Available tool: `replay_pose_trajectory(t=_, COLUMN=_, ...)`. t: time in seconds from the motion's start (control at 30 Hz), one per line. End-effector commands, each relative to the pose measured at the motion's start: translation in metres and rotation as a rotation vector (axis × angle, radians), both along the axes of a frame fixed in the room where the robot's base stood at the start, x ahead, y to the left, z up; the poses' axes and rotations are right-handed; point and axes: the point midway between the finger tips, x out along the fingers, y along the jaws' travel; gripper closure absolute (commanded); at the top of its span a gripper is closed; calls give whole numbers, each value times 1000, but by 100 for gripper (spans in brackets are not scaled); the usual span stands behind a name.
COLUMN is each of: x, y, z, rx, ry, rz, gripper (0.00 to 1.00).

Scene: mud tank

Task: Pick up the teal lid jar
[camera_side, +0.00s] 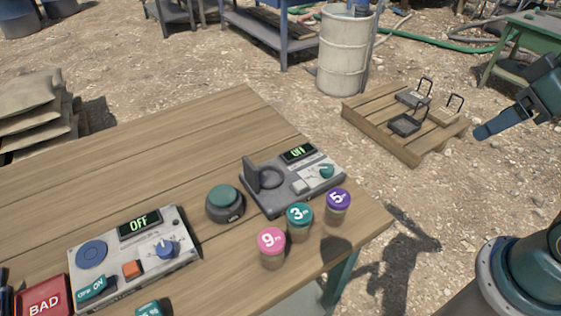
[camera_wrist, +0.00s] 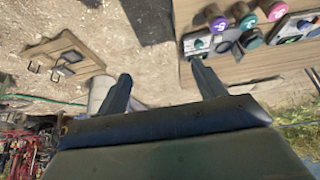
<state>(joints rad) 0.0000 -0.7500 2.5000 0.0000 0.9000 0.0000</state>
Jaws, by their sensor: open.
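The teal lid jar (camera_side: 299,221) stands upright on the wooden table near its right corner, its lid marked 3. It is between a pink lid jar (camera_side: 271,247) marked 9 and a purple lid jar (camera_side: 338,207) marked 5. In the wrist view the teal lid jar (camera_wrist: 249,21) shows at the top right, between the same two jars. My gripper (camera_wrist: 162,86) is open and empty, with its fingers apart. In the side view my gripper (camera_side: 484,132) is at the upper right, off the table and well away from the jars.
A device with an upright bracket and a display (camera_side: 292,180) stands just behind the jars. A round teal button (camera_side: 224,199) and another control box (camera_side: 135,257) reading OFF are to the left. A pallet (camera_side: 375,121) lies on the ground beyond the table.

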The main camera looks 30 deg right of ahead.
Motion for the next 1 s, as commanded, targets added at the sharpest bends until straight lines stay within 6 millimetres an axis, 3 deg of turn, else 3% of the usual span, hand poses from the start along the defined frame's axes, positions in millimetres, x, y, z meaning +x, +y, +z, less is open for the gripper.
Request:
replay_pose_trajectory(t=0.27, x=8, y=5, z=-1, rx=-7, ry=8, rz=44, gripper=31)
replay_pose_trajectory(t=0.47, x=32, y=22, z=-4, rx=-23, ry=27, rz=168, gripper=31)
replay_pose_trajectory(t=1.0, x=106, y=116, z=-43, rx=-60, ry=74, rz=656, gripper=31)
